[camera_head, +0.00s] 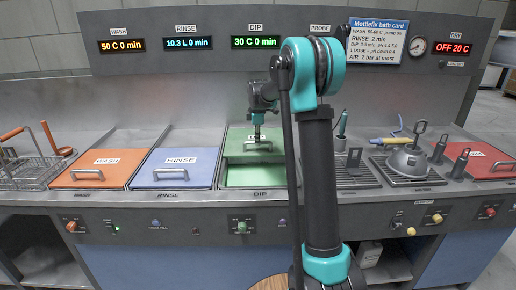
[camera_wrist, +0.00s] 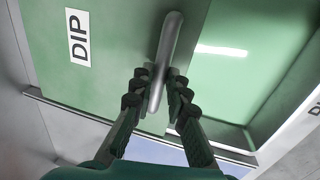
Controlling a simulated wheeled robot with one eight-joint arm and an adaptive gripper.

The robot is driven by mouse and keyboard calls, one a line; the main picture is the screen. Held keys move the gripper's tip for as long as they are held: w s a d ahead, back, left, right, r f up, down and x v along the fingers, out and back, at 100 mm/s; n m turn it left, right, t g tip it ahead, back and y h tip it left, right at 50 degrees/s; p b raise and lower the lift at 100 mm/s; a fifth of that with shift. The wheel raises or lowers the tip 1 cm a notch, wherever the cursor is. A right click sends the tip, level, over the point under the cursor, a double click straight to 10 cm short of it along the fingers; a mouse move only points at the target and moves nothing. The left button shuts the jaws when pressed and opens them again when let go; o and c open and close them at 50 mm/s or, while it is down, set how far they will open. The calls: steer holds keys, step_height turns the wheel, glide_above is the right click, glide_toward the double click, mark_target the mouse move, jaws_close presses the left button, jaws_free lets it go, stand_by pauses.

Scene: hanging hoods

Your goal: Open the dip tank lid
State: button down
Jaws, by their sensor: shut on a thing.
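The green dip tank lid (camera_head: 237,151) is in the middle of the counter in the head view, with a white DIP label. It sits toward the back of its bay, and the tank's green opening (camera_head: 252,176) shows in front of it. In the wrist view the lid (camera_wrist: 112,72) fills the left, and the recessed opening (camera_wrist: 228,85) with a bright reflection shows at right. My gripper (camera_head: 257,138) is at the lid's grey bar handle. In the wrist view my gripper (camera_wrist: 157,84) has its fingers on both sides of the handle (camera_wrist: 171,40), shut on it.
The orange wash lid (camera_head: 115,174) and blue rinse lid (camera_head: 181,163) lie closed to the left. A draining grate (camera_head: 352,172) and a grey hood (camera_head: 407,160) are to the right. A back panel with displays (camera_head: 187,43) rises behind the counter.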

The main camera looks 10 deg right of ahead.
steer(key=shift+w+d, duration=0.15)
steer(key=shift+w, duration=0.9)
steer(key=shift+w+d, duration=0.1)
steer(key=shift+w, duration=0.9)
steer(key=c, duration=1.5)
jaws_free()
steer(key=shift+r, duration=0.15)
steer(key=r, duration=0.3)
steer(key=s+r, duration=0.1)
steer(key=r, duration=0.3)
steer(key=s+r, duration=0.1)
steer(key=r, duration=0.3)
steer(key=shift+s+a+r, duration=0.15)
steer(key=shift+s+r, duration=0.05)
steer(key=shift+r, duration=0.05)
steer(key=shift+s, duration=0.1)
